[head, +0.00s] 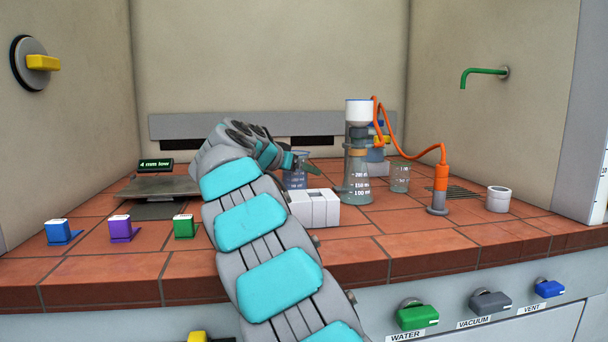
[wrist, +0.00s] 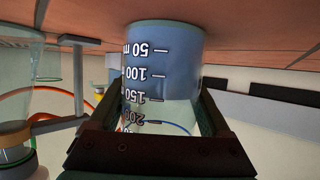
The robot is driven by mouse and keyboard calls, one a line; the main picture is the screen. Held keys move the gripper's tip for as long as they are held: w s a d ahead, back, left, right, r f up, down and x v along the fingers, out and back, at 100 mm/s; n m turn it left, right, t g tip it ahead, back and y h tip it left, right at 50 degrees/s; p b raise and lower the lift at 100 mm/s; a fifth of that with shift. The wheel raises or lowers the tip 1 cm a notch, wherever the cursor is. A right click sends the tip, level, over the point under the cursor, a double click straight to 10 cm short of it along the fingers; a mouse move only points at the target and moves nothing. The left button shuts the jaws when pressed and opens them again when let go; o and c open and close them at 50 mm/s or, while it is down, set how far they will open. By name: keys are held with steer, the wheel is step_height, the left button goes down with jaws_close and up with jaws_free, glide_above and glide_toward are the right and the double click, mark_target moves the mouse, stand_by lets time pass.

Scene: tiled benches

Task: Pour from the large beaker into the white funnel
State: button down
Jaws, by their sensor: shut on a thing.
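The large beaker (head: 296,178) is clear glass with blue liquid and volume marks, behind a white block left of the flask. In the wrist view, which is upside down, the beaker (wrist: 165,65) fills the middle, with its liquid toward the base. My gripper (head: 287,162) is shut on the beaker, a dark finger on each side. The beaker looks upright; whether its base touches the bench I cannot tell. The white funnel (head: 358,112) sits atop a conical flask (head: 357,185) to the right, apart from the beaker.
An orange hose (head: 412,150) runs from near the funnel to an orange post (head: 440,184). A small beaker (head: 400,178) stands right of the flask. The white block (head: 316,207) stands in front. Blue, purple and green items line the bench's left front.

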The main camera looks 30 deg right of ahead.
jaws_free()
stand_by(0.4)
steer(key=v, duration=0.7)
steer(key=shift+w+a+r+b, duration=0.2)
steer(key=shift+a+b, duration=0.15)
steer(key=shift+b, duration=0.05)
steer(key=shift+s+a, duration=0.1)
